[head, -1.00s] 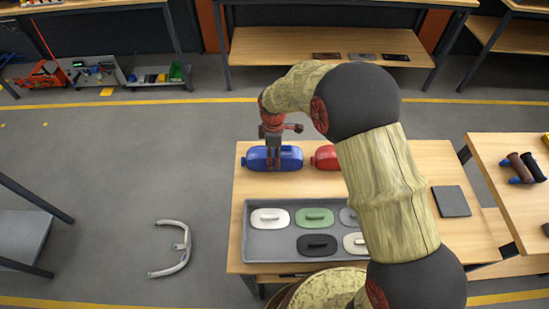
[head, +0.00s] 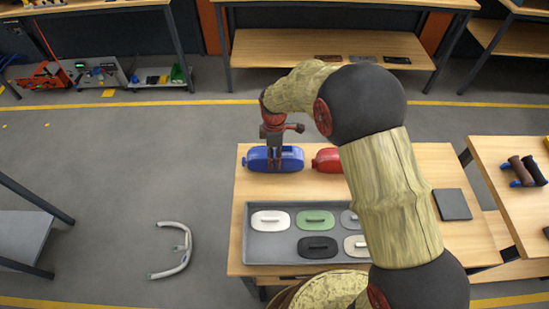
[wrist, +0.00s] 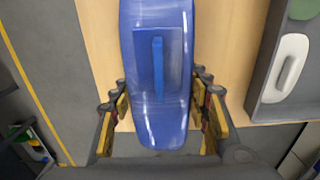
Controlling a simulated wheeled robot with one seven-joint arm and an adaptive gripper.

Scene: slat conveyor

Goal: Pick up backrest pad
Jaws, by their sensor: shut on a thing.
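A glossy blue jug-shaped piece (head: 290,159) with a raised bar along its top lies at the back left of the table. It fills the middle of the wrist view (wrist: 158,105). My gripper (head: 274,168) reaches down over it and is shut on it, with a finger on each side in the wrist view (wrist: 160,112). I cannot tell whether it is lifted off the table. No thing here is clearly marked as a backrest pad. Oval lids with raised grips, white (head: 270,221), green (head: 315,219) and black (head: 317,247) among them, lie in a grey tray (head: 272,257).
A red piece (head: 327,160) of similar shape lies just right of the blue one, partly behind my arm. A flat dark square (head: 453,204) lies on the table's (head: 240,200) right part. A pale curved frame (head: 185,255) lies on the floor at left.

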